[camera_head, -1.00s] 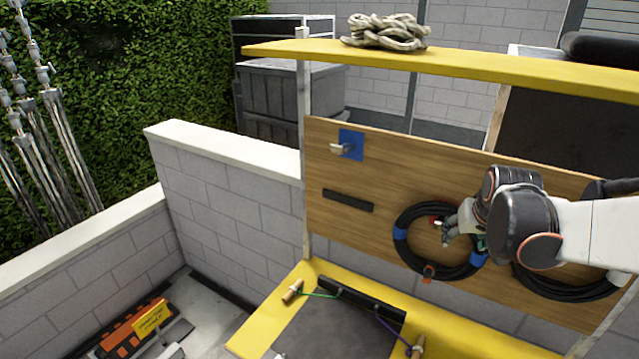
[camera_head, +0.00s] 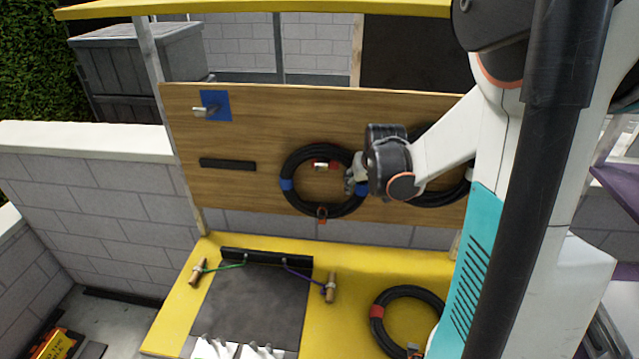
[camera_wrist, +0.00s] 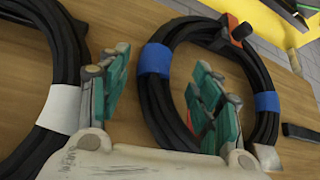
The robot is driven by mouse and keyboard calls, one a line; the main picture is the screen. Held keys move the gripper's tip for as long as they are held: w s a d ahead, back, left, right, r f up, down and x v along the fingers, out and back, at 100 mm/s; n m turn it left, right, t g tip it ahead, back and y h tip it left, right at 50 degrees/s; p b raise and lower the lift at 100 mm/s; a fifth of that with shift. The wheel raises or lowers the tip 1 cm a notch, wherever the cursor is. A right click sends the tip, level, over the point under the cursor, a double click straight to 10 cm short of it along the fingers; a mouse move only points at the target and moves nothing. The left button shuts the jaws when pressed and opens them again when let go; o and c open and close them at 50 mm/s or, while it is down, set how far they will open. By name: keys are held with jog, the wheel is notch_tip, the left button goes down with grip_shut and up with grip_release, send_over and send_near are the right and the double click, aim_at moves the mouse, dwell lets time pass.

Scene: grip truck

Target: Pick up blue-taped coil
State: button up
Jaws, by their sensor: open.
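The blue-taped coil (camera_head: 293,163) is a black cable ring hanging on the wooden board, with blue tape on both sides and an orange clip at its bottom. In the wrist view the coil (camera_wrist: 158,108) shows its two blue tapes and the orange clip. My gripper (camera_head: 354,179) is at the coil's right side in the head view. In the wrist view my gripper (camera_wrist: 162,72) is open, with one teal-padded finger outside the ring and the other over its inside. The taped side lies between the fingers. Whether they touch it is unclear.
A white-taped coil (camera_wrist: 62,98) hangs close beside the outer finger. A red-taped coil (camera_head: 378,326) lies on the yellow surface (camera_head: 345,330) below. A blue plate with a hook (camera_head: 216,105) and a black bar (camera_head: 228,164) are on the board's left part.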

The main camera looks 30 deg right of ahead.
aim_at(361, 190)
jog(key=shift+s+x, duration=0.15)
jog(key=shift+x, duration=1.25)
jog(key=shift+s+x, duration=0.1)
jog(key=shift+x, duration=1.25)
jog(key=shift+a+f, duration=0.1)
jog(key=shift+f, duration=0.1)
grip_shut()
